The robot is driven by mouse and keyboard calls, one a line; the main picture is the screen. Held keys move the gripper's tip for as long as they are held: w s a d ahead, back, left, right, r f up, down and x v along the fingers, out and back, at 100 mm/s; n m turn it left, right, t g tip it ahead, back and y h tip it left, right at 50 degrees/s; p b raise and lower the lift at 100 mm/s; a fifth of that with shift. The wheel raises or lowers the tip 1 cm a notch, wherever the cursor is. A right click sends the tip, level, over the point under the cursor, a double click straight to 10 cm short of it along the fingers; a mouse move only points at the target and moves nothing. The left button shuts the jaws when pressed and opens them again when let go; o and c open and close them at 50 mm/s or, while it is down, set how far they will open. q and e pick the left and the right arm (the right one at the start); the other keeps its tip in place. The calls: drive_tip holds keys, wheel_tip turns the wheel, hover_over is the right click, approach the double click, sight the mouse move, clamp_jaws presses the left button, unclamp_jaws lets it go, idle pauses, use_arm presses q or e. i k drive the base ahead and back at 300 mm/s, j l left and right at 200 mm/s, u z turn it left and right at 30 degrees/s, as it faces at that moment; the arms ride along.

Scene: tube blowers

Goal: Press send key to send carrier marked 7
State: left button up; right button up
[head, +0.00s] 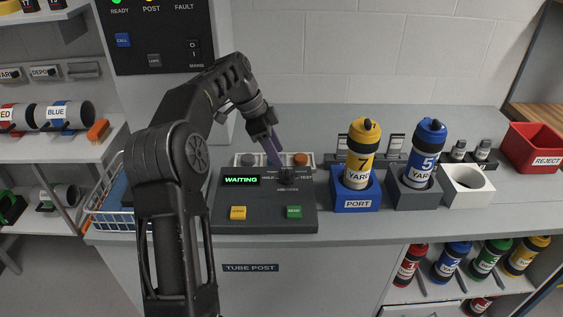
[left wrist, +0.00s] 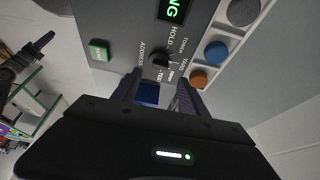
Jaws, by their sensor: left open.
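The carrier marked 7 (head: 361,155) is yellow with a black band and stands upright in the blue PORT cradle (head: 355,201). The grey console (head: 265,215) has a green key (head: 293,212) and a yellow key (head: 238,213) near its front edge; their small labels are hard to read. Its display (head: 241,180) reads WAITING. My left gripper (head: 273,153) is open above the back of the console, near the selector knob (head: 287,174). The left wrist view shows its fingers (left wrist: 158,84) apart, close to the knob, with the green key (left wrist: 99,50) off to the left. My right gripper is out of view.
A blue carrier marked 5 (head: 426,154) stands in a grey cradle (head: 418,198). The white cradle (head: 467,186) is empty. A red REJECT bin (head: 539,149) stands at far right.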

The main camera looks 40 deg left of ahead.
sight(293, 212)
drive_tip(key=k, duration=1)
